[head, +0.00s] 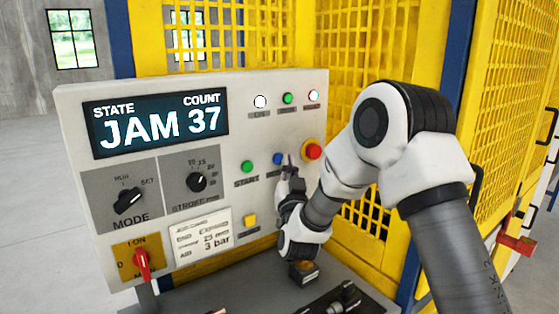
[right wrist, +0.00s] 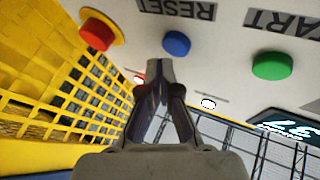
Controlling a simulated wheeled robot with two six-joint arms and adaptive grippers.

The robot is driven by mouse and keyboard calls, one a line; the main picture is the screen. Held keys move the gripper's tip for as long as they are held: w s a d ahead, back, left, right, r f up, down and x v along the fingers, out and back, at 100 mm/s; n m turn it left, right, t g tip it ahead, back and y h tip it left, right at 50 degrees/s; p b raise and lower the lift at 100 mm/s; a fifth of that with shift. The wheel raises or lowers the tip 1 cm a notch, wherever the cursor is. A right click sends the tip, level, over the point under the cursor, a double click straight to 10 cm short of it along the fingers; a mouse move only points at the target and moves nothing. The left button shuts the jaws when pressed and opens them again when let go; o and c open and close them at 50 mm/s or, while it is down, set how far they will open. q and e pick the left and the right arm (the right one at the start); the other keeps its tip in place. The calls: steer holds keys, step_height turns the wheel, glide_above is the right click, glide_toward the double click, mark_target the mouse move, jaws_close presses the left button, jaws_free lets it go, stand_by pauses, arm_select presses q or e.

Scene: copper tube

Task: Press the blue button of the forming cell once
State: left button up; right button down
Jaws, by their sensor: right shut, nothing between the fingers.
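The blue button (head: 277,158) sits on the white control panel (head: 70,120), between a green button and a red one. In the right wrist view the panel appears upside down, and the blue button (right wrist: 176,43) is fully visible beside the word RESET. My right gripper (head: 289,165) is shut and empty, its tips close to the blue button at its right side in the head view. In the right wrist view the shut fingertips (right wrist: 156,66) show just below the button, apart in the picture; I cannot tell the exact depth gap. My left gripper is not in view.
The green START button (head: 247,167) and red button (head: 313,151) flank the blue one. The display (head: 160,124) reads JAM 37. Yellow mesh guarding (head: 245,35) stands behind, and dark items lie on the ledge below.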

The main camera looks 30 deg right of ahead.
steer(key=shift+w, duration=0.15)
steer(key=shift+w, duration=0.3)
steer(key=shift+w+b, duration=0.35)
steer(key=shift+b, duration=0.05)
stand_by(0.5)
steer(key=shift+s, duration=0.1)
steer(key=shift+s+b, duration=0.3)
steer(key=shift+s, duration=0.4)
steer(key=s+b, duration=0.1)
steer(key=s, duration=0.4)
steer(key=shift+d, duration=0.2)
